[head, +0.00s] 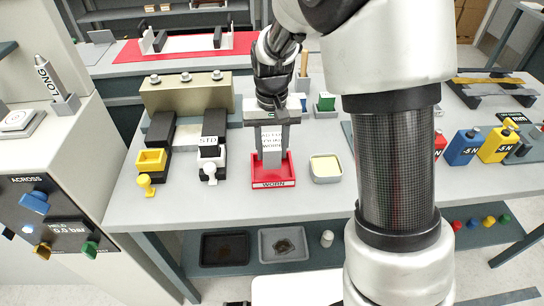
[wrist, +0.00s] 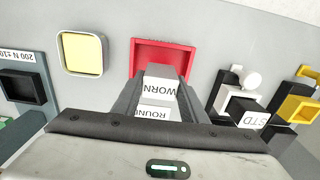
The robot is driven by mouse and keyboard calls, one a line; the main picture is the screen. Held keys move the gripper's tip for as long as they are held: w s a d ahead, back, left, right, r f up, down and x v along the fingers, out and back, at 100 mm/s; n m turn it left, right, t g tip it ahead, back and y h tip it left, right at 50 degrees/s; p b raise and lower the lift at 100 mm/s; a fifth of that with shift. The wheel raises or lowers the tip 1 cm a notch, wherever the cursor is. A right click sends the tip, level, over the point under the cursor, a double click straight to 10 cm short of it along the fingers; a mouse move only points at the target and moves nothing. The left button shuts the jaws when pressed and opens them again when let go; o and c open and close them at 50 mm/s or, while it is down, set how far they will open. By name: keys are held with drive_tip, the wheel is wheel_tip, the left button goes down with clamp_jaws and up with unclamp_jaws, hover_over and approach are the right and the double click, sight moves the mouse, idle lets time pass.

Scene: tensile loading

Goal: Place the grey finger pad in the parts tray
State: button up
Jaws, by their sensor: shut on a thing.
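My gripper (head: 272,125) points down over the bench and is shut on a grey block, which I take for the grey finger pad (head: 272,155). Its white label shows lettering that includes "WORN". In the wrist view the pad (wrist: 160,88) is between the two grey fingers. A red open tray (head: 273,184) with "WORN" on its front lies under the pad; it also shows in the wrist view (wrist: 188,46). I cannot tell whether the pad touches its floor. The visible tray lettering does not read "parts".
A cream-filled square dish (head: 325,168) stands right of the red tray. Black blocks with a white clamp (head: 211,158) and a yellow clamp (head: 151,160) stand left. Blue and yellow weights (head: 463,147) are at the right. A black tray (head: 224,263) and grey tray (head: 284,258) lie on the lower shelf.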

sight(272, 156)
drive_tip(key=shift+f, duration=1.35)
drive_tip(key=shift+f, duration=0.2)
drive_tip(key=o, duration=1.1)
drive_tip(key=shift+o, duration=0.2)
